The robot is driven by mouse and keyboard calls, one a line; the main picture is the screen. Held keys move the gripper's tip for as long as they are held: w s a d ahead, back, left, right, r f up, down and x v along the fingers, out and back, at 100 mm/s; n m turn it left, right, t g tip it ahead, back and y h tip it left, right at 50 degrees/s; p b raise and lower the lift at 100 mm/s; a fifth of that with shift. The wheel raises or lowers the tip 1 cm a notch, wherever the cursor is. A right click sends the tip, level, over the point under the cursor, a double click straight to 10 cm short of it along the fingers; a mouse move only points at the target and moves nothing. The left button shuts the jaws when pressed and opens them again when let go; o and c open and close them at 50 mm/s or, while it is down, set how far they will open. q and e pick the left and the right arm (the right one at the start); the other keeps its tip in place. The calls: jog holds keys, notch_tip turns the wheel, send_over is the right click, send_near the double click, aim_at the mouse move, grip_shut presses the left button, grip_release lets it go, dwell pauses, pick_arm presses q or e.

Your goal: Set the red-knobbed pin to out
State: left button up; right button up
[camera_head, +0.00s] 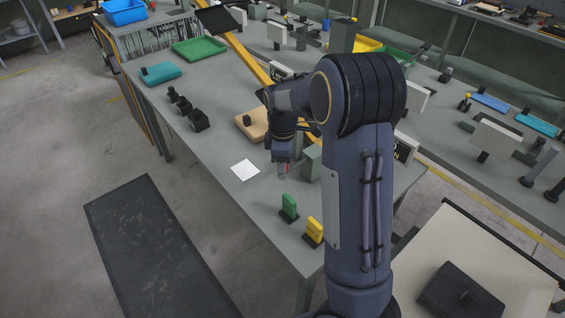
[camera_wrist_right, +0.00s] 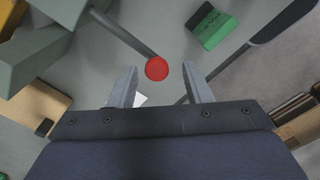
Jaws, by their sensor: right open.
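The red-knobbed pin shows in the right wrist view as a round red knob (camera_wrist_right: 157,68) on the end of a thin grey rod (camera_wrist_right: 125,35). The rod runs up and left toward a grey block (camera_wrist_right: 65,45). My right gripper (camera_wrist_right: 160,74) is open, and the knob appears between its two fingertips with a gap on each side. I cannot tell how far the knob is from the fingers in depth. In the head view my right gripper (camera_head: 283,170) points down beside the grey block (camera_head: 311,164); only a sliver of red shows there. My left gripper is out of view.
A green upright piece (camera_head: 289,205) and a yellow one (camera_head: 314,231) stand near the table's front corner. A white square (camera_head: 245,170) lies left of the gripper. A tan board (camera_head: 250,123) with a black knob is behind. My right arm hides part of the table.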

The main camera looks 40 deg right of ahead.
notch_tip(320, 180, up, 8)
jog(key=shift+f, duration=0.1)
dwell(0.7)
